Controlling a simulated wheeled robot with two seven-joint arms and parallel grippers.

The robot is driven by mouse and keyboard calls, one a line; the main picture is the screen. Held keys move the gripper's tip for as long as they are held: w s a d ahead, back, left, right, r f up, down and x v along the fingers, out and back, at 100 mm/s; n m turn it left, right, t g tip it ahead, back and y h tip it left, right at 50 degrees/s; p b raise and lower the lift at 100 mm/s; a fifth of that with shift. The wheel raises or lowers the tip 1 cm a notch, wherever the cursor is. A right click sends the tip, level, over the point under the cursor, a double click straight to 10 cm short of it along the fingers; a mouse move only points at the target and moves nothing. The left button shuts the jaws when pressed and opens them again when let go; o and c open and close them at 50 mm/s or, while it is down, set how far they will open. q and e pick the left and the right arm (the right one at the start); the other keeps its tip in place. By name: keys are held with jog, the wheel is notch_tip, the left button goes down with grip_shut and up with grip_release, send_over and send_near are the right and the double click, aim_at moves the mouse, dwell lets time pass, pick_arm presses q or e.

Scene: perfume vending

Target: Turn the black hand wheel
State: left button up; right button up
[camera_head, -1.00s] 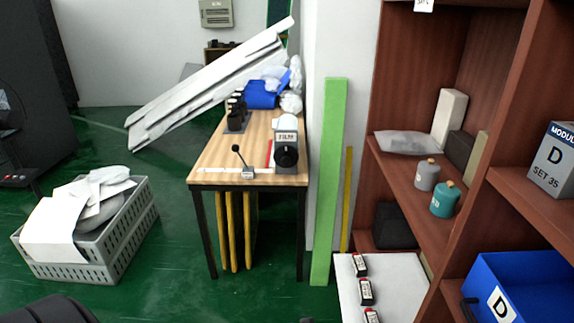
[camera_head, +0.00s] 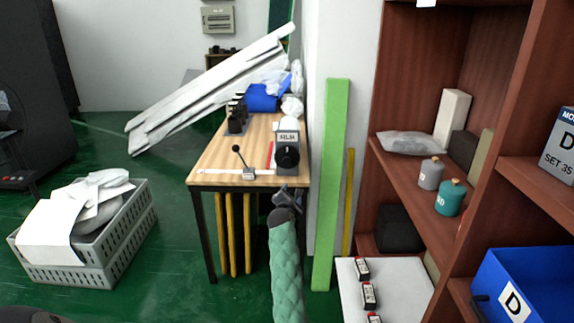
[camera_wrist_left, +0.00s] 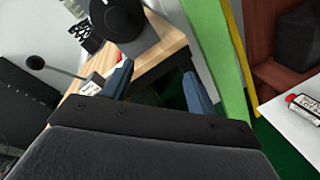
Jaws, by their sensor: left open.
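The black hand wheel (camera_head: 287,157) is on the front of a grey and white machine (camera_head: 288,137) at the near right corner of the wooden table (camera_head: 217,165). It shows again at the top of the left wrist view (camera_wrist_left: 118,18). My left gripper (camera_head: 290,194), on an arm with a green sleeve, is just below the wheel and in front of the table's near edge, apart from the wheel. In the left wrist view its two blue-grey fingers (camera_wrist_left: 157,70) are spread, with nothing between them. My right gripper is not in view.
A small black lever on a base (camera_head: 243,164) stands left of the machine. A green post (camera_head: 329,190) and a shelf unit (camera_head: 420,190) are to the right. A white surface (camera_head: 400,285) with small boxes is at lower right. A grey crate (camera_head: 95,260) sits on the floor at left.

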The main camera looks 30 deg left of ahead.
aim_at(287, 161)
pick_arm(q)
jog(key=shift+w+a+r+n+y+b, duration=0.2)
jog(key=shift+w+a+r+n+y, duration=0.3)
jog(key=shift+w+a+r+n, duration=1)
jog(key=shift+w+a+r+n+y+b, duration=0.25)
jog(key=shift+w+a+r+n+y, duration=0.35)
jog(key=shift+w+a+n, duration=1.65)
jog(key=shift+w+a+r+n+y+b, duration=0.2)
jog(key=shift+w+a+r+n+y, duration=0.2)
jog(key=shift+w+a+r+n, duration=1.45)
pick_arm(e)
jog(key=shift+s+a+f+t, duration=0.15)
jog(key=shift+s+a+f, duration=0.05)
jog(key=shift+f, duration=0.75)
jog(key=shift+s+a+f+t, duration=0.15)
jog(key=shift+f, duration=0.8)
pick_arm(q)
jog(key=shift+w+d+f+m, duration=0.3)
jog(key=shift+w+d+f, duration=0.2)
jog(key=shift+d+f, duration=0.2)
jog(key=c, duration=1)
